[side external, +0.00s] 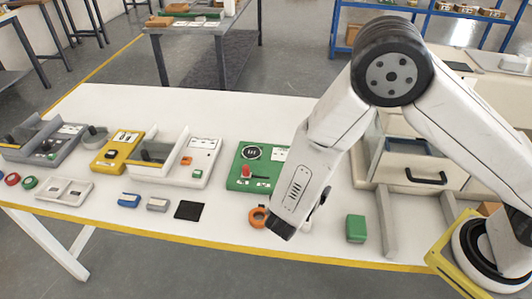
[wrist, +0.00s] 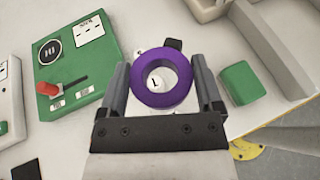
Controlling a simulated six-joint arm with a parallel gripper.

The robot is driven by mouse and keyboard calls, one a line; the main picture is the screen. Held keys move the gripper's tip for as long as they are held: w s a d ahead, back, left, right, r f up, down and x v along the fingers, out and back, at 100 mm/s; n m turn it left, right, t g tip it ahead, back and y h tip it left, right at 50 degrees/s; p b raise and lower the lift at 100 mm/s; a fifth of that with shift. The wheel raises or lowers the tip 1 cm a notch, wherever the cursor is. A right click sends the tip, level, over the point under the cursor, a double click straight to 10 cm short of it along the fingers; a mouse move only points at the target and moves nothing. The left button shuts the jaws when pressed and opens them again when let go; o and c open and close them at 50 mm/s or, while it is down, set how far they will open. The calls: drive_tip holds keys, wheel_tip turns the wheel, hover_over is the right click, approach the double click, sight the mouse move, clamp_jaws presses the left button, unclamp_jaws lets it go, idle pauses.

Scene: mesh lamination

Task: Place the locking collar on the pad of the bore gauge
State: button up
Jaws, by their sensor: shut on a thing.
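A purple ring (wrist: 163,80), which I take for the locking collar, sits between the two fingers of my gripper (wrist: 163,85) in the wrist view. My gripper is shut on it. In the side view my gripper's tip (side external: 281,229) is low over the front of the table, and no purple ring shows there. The green instrument (side external: 243,183) has a round dark pad with a white ring (side external: 252,152), a red lever and labels; I cannot tell if it is the bore gauge. Its pad also shows in the wrist view (wrist: 49,50), to the left of my gripper.
An orange ring (side external: 257,217) shows beside my gripper in the side view. A green block (side external: 356,228) lies to the right. Grey, yellow and white instruments (side external: 120,150) stand to the left. A black square (side external: 188,210) and small blocks lie along the front. A drawer unit (side external: 400,165) stands behind right.

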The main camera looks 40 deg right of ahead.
drive_tip(key=s+d+f+m+g+y, duration=0.25)
drive_tip(key=s+m+g+y, duration=0.65)
drive_tip(key=m+g, duration=1.05)
drive_tip(key=w+a+r+m+t+y, duration=0.2)
drive_tip(key=w+a+m+t+y, duration=0.3)
drive_tip(key=w+m+t+y, duration=0.8)
drive_tip(key=w+d+r+m+t+y, duration=0.1)
drive_tip(key=w+d+r+m+t, duration=0.1)
drive_tip(key=w+m, duration=0.3)
drive_tip(key=w+d+r+m+t+y, duration=0.1)
drive_tip(key=w+d+r+m+t, duration=0.2)
drive_tip(key=m, duration=0.5)
drive_tip(key=shift+w+d+t+y, duration=0.4)
drive_tip(key=shift+w+d+t, duration=0.25)
drive_tip(key=shift+w, duration=0.5)
